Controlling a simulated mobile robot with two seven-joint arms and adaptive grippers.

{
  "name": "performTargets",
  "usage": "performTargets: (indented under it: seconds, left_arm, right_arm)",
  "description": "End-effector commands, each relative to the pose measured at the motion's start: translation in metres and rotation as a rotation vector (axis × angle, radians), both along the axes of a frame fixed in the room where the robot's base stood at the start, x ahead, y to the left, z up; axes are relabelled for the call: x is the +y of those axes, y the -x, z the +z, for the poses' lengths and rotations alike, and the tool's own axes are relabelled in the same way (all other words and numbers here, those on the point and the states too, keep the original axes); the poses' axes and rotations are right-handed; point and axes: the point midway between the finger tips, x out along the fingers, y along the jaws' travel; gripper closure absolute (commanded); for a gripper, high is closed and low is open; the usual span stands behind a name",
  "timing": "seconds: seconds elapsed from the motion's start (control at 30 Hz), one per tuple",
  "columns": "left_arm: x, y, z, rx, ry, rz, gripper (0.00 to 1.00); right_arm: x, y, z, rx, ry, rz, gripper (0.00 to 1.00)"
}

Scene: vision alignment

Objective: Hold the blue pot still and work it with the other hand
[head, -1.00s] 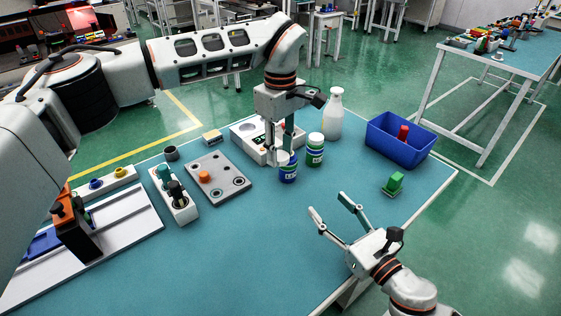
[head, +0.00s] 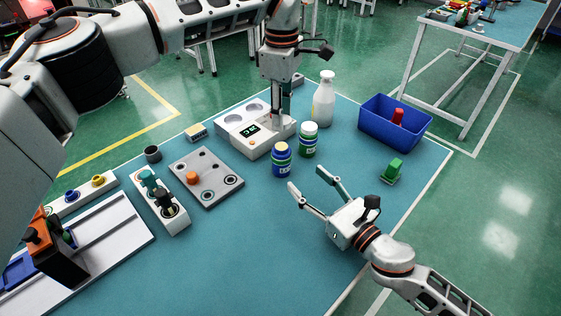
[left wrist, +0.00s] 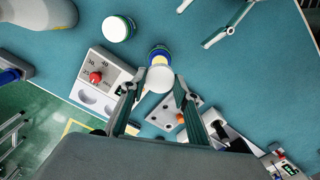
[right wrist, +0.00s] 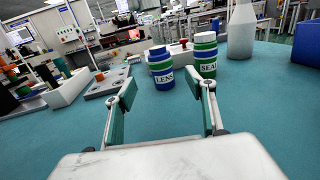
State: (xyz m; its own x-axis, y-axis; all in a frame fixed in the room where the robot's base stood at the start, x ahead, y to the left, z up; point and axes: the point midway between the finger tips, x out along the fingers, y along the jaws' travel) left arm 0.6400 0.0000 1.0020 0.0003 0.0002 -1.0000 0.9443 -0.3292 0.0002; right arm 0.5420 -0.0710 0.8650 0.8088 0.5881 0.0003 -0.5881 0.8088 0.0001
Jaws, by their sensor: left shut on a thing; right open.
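The blue pot (head: 281,162) stands upright on the table, with a yellowish top showing. In the right wrist view the pot (right wrist: 161,70) has a LENS label. My left gripper (head: 281,116) is above and behind it, shut on a round white lid (left wrist: 158,80). The lid is apart from the pot, whose yellow top shows beside it in the left wrist view (left wrist: 159,58). My right gripper (head: 306,178) is open and empty in front of the pot, not touching it; in the right wrist view the pot is beyond its fingers.
A green pot (head: 308,142) with a white lid stands close right of the blue pot. A white device (head: 250,142) is behind, a white bottle (head: 323,103) behind right. A blue bin (head: 372,121) and green block (head: 392,169) are at right.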

Motion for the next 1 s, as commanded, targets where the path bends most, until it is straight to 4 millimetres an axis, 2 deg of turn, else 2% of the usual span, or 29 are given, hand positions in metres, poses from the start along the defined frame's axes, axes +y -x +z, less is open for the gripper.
performTargets:
  seconds: [0.27,0.7,1.0]
  left_arm:
    - [0.0,0.0,0.0,0.0,0.0,0.0,0.78]
    - [0.0,0.0,0.0,0.0,0.0,-0.001,0.78]
    - [0.0,0.0,0.0,0.0,0.0,-0.001,0.78]
  right_arm:
    - [0.007,-0.011,0.001,-0.003,0.0,-0.001,0.45]
    - [0.052,-0.072,0.001,-0.002,-0.001,-0.001,0.45]
    - [0.069,-0.095,0.0,0.0,0.0,0.0,0.45]
